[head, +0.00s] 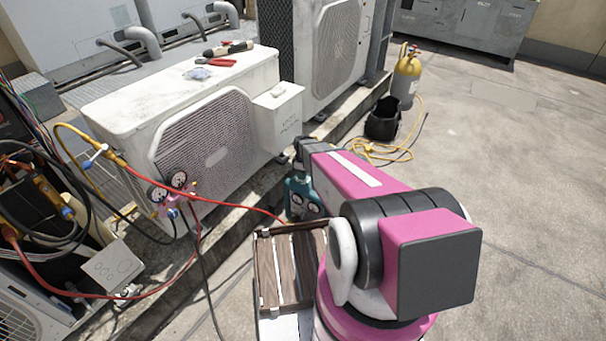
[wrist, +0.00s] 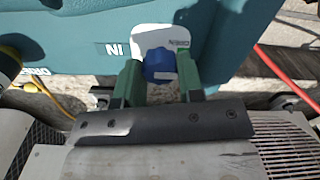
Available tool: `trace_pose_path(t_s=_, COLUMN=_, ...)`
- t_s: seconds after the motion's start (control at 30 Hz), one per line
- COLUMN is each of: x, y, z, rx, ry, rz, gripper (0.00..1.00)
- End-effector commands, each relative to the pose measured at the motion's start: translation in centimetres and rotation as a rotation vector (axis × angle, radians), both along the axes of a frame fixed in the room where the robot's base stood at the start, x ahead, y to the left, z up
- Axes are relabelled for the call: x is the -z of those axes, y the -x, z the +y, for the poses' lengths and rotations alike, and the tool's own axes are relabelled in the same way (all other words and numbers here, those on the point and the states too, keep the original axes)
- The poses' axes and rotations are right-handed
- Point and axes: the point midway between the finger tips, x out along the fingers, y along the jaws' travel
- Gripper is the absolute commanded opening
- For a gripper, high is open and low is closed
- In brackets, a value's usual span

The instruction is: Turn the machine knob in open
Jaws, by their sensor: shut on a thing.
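A teal machine (head: 301,196) with round gauges on its face stands on the ground beside the condenser ledge, partly covered by my arm in the head view. It fills the upper part of the wrist view (wrist: 75,40). There, a blue knob (wrist: 160,67) sits in front of a white plate (wrist: 160,38) with small text that is hard to read. An "IN" label shows upside down to its left. My gripper (wrist: 159,76) has its two green fingers on either side of the knob, shut on it. In the head view my arm hides the knob and fingers.
A white condenser (head: 205,130) with tools on top stands to the left. A gauge set (head: 172,190) with a red hose hangs before it.

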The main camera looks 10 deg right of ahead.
Motion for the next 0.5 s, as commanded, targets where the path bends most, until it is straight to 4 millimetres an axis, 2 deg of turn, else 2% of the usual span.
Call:
trace_pose_path(t_s=0.27, x=0.00, y=0.01, z=-0.01, rx=0.000, ry=0.000, rz=0.000, gripper=0.11)
trace_pose_path(t_s=0.3, x=0.00, y=0.01, z=-0.01, rx=0.000, ry=0.000, rz=0.000, gripper=0.38)
trace_pose_path(t_s=0.37, x=0.00, y=0.00, z=0.00, rx=0.000, ry=0.000, rz=0.000, gripper=0.58)
trace_pose_path(t_s=0.4, x=0.00, y=0.00, z=0.00, rx=0.000, ry=0.000, rz=0.000, gripper=0.60)
trace_pose_path(t_s=0.5, x=0.00, y=0.01, z=-0.01, rx=0.000, ry=0.000, rz=0.000, gripper=0.60)
